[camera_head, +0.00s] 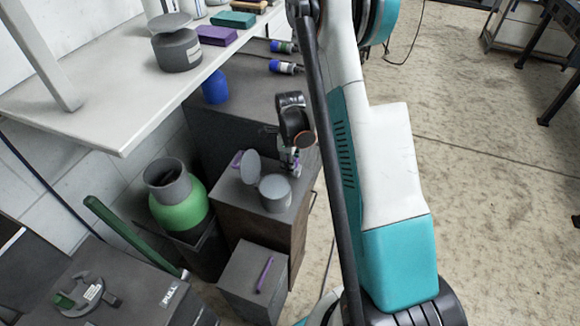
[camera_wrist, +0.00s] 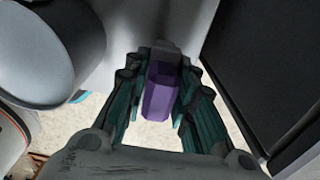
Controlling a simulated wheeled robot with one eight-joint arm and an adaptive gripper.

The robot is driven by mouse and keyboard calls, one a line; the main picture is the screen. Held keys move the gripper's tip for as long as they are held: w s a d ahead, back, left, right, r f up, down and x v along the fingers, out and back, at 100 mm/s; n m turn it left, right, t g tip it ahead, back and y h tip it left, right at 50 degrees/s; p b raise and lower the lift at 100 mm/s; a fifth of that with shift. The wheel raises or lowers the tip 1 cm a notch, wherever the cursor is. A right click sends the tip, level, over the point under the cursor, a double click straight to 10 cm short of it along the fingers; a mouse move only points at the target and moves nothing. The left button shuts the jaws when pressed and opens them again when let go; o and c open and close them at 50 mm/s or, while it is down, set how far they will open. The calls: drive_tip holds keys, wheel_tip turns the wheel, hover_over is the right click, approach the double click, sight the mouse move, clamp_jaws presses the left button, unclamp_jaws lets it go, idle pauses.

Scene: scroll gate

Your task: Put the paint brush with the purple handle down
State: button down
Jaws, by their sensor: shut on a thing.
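In the wrist view the fingers of my gripper (camera_wrist: 160,108) are closed around the purple handle (camera_wrist: 160,88) of the paint brush, seen nearly end-on. Its bristle end cannot be made out. In the head view my gripper (camera_head: 289,158) is above the back right part of a dark box top (camera_head: 228,190), just behind a grey pot (camera_head: 275,193). Only a small speck of purple shows at the fingers there. I cannot tell whether the brush touches the box top.
A round grey lid (camera_head: 247,167) tilts beside the pot. A purple stick (camera_head: 265,274) lies on a lower grey box (camera_head: 240,283). A green bottle (camera_head: 182,205) stands left. A white shelf (camera_head: 110,105) overhangs at upper left. Open floor (camera_head: 480,200) lies right.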

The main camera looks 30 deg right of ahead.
drive_tip(key=shift+f, duration=0.35)
drive_tip(key=shift+f, duration=0.2)
drive_tip(key=c, duration=1.3)
unclamp_jaws()
drive_tip(key=shift+c, duration=0.2)
drive_tip(key=shift+r, duration=0.15)
wheel_tip(320, 180, up, 12)
drive_tip(key=p, duration=0.4)
drive_tip(key=shift+r, duration=0.1)
